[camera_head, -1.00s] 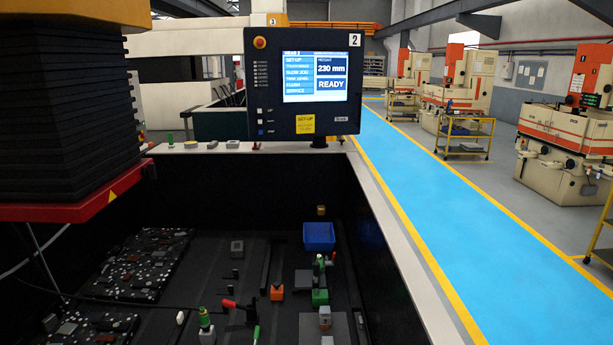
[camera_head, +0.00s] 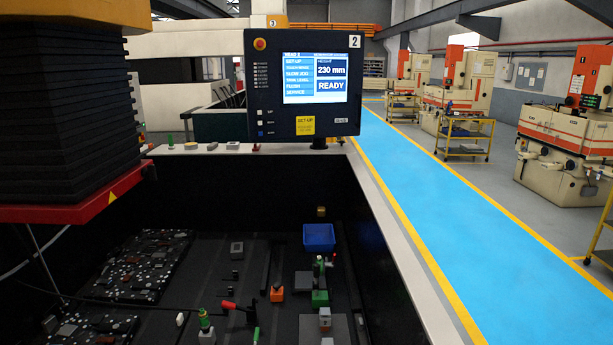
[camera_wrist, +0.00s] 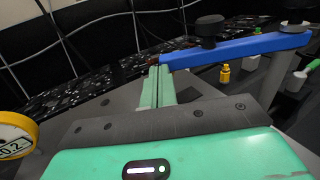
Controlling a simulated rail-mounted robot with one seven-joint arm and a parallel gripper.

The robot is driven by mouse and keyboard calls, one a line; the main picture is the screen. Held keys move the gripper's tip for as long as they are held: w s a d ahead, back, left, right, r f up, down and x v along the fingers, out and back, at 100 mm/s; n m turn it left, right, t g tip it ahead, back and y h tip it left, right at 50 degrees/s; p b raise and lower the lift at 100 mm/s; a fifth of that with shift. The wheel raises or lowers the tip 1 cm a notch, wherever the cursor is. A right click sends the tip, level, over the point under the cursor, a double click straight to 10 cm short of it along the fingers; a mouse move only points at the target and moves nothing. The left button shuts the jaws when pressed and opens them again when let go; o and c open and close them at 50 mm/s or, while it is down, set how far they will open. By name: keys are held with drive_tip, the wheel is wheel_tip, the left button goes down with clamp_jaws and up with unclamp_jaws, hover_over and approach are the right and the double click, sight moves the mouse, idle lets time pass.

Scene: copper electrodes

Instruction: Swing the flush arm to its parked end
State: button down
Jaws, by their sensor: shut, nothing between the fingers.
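A blue bar (camera_wrist: 240,48) crosses the upper right of the wrist view and appears to be the flush arm. It has a black knob (camera_wrist: 208,30) on top near its left part and a grey post (camera_wrist: 278,75) under its right part. Its left end lies right by the fingertips of my gripper (camera_wrist: 159,72). The green fingers are shut and hold nothing. I cannot tell whether they touch the bar. I cannot make out the blue bar or my gripper in the head view.
A yellow round gauge (camera_wrist: 14,135) is at left. In the head view, a blue bin (camera_head: 319,237) and a red-handled lever (camera_head: 232,305) lie in the dark tank.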

drive_tip(key=shift+d, duration=0.1)
idle(0.3)
drive_tip(key=shift+p+v, duration=0.95)
drive_tip(key=shift+v, duration=0.85)
drive_tip(key=shift+s, duration=0.1)
